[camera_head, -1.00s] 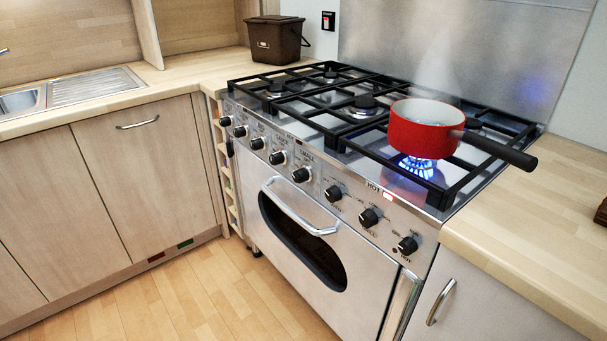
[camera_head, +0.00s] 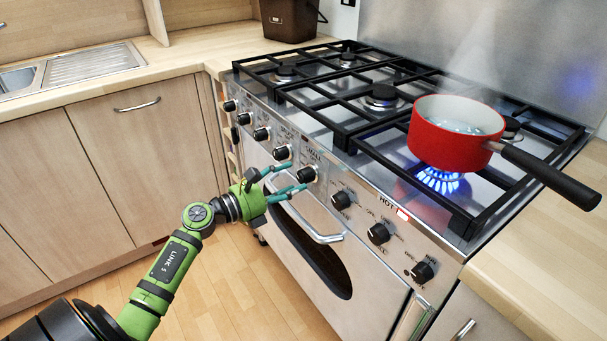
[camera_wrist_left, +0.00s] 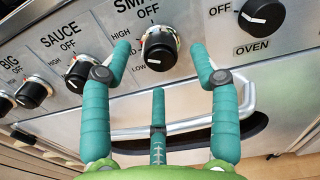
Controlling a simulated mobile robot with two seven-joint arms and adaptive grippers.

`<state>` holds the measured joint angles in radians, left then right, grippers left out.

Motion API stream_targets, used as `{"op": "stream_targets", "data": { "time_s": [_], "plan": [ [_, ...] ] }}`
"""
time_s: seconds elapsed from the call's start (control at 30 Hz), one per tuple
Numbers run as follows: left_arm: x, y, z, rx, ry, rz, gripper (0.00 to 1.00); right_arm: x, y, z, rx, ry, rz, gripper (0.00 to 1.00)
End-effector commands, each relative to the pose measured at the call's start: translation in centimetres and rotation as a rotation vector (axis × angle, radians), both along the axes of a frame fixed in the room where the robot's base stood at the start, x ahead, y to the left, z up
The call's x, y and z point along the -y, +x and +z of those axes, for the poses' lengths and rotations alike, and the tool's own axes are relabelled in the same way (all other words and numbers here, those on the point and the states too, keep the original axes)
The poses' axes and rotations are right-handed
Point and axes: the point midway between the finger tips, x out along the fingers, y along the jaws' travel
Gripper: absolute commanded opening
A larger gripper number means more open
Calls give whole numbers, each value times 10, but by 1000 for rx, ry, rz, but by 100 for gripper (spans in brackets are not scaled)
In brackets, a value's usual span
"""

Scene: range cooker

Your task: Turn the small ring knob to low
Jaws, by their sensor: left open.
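The small ring knob (camera_head: 307,174) is black and sits on the cooker's steel front panel. In the left wrist view the small ring knob (camera_wrist_left: 160,48) is under a partly cut-off label, with OFF above, HIGH at upper left and LOW at lower left. My left gripper (camera_head: 299,178) is open in front of the knob. In the left wrist view the fingers of my left gripper (camera_wrist_left: 160,50) stand either side of the knob, with a third finger below. My right gripper is not in view.
The sauce knob (camera_wrist_left: 77,74) is just left of it and the oven knob (camera_wrist_left: 262,16) to its right. The oven handle (camera_head: 315,226) runs below. A red pan (camera_head: 440,147) steams over a lit blue flame (camera_head: 440,180), its handle pointing right.

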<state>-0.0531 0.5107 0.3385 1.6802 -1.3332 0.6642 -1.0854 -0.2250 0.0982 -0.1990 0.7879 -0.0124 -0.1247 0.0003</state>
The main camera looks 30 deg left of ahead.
Motion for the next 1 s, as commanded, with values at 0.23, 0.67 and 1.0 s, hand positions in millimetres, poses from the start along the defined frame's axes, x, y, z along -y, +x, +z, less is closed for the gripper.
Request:
{"op": "stream_targets", "data": {
  "time_s": [0.23,0.67,1.0],
  "plan": [
    [12,29,1,0,-4,1,61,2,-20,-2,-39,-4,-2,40],
    [14,34,-1,-2,-5,1,29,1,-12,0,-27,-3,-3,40],
    [14,34,1,-3,-12,1,5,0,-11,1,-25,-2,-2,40]
  ]
}}
